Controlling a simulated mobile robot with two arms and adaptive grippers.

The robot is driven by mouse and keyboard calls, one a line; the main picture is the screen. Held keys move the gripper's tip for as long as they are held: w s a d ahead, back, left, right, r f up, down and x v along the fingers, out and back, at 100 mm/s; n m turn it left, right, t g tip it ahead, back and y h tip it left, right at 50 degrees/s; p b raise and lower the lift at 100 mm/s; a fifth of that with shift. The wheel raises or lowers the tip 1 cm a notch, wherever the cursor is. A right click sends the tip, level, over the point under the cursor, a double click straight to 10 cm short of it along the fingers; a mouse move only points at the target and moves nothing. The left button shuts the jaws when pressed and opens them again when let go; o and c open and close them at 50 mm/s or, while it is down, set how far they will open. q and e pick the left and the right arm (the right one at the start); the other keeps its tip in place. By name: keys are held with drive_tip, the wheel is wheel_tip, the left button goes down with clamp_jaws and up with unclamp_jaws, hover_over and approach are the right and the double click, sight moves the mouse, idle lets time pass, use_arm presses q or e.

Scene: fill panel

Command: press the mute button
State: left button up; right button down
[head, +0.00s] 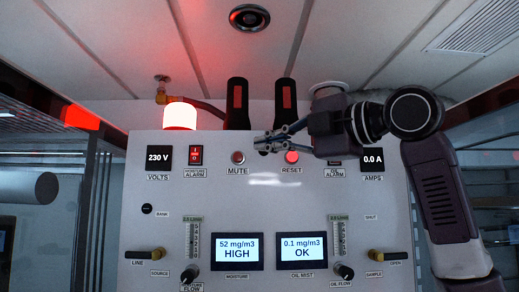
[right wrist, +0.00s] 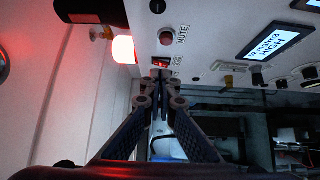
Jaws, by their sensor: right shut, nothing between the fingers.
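The mute button (head: 238,158) is a small round red button in a metal ring, above the MUTE label on the white panel (head: 220,205). In the right wrist view the mute button (right wrist: 166,35) shows above the fingertips, uncovered. My right gripper (head: 259,143) comes in from the right, its fingers shut and empty. In the head view its tips lie just right of and above the mute button, apart from it in the picture. The right gripper (right wrist: 160,78) also shows in the right wrist view. My left gripper is not in view.
The reset button (head: 291,157) sits right of mute, partly below my fingers. A red moisture alarm switch (head: 196,155) is to the left. A lit red lamp (head: 179,116) and two black-and-red posts (head: 237,102) rise along the panel top. The moisture display (head: 237,251) reads HIGH.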

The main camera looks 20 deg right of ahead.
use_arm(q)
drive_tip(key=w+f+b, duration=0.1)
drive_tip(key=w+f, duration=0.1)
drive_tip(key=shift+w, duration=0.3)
use_arm(e)
drive_tip(key=v, duration=0.4)
drive_tip(key=shift+w+d, duration=0.15)
drive_tip(key=shift+f, duration=0.1)
